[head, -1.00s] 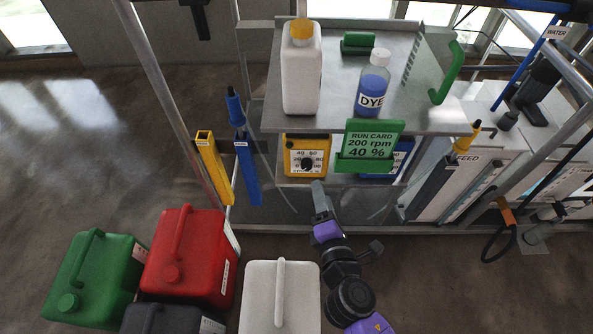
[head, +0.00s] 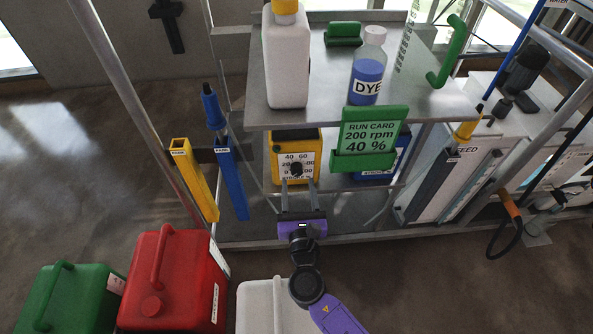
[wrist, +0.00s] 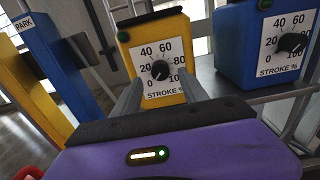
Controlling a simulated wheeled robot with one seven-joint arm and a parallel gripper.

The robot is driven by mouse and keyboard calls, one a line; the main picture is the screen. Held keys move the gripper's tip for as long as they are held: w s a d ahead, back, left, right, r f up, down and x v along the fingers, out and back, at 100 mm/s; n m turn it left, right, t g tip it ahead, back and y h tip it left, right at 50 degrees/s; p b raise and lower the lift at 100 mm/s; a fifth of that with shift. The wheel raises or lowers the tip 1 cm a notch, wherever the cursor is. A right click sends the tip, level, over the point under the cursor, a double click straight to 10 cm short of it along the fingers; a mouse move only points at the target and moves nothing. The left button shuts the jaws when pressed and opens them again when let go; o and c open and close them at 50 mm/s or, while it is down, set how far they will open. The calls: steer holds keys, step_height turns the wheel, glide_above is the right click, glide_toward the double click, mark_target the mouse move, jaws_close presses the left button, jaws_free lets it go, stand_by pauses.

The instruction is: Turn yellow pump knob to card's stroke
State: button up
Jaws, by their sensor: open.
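The yellow pump (head: 275,155) stands on the lower shelf. Its white stroke dial, numbered 0 to 100, carries a round black knob (head: 296,168). The knob also shows in the wrist view (wrist: 160,70), but I cannot read its pointer surely. The green-framed run card (head: 370,136) reads 200 rpm, 40 %. My gripper (head: 298,183) is open and empty in front of the yellow pump, its fingers toward the dial. In the wrist view the fingers frame the knob from below, one on each side; I cannot tell the remaining gap.
A blue pump (wrist: 237,50) with a similar stroke dial stands right of the yellow one, partly behind the card in the head view. A white bottle (head: 286,65) and the DYE bottle (head: 367,75) stand on the shelf above. Red (head: 190,280) and green canisters stand lower left.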

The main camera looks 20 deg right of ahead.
mark_target(297, 173)
steer(key=shift+b+x, duration=0.35)
steer(key=shift+x, duration=2.05)
jaws_close()
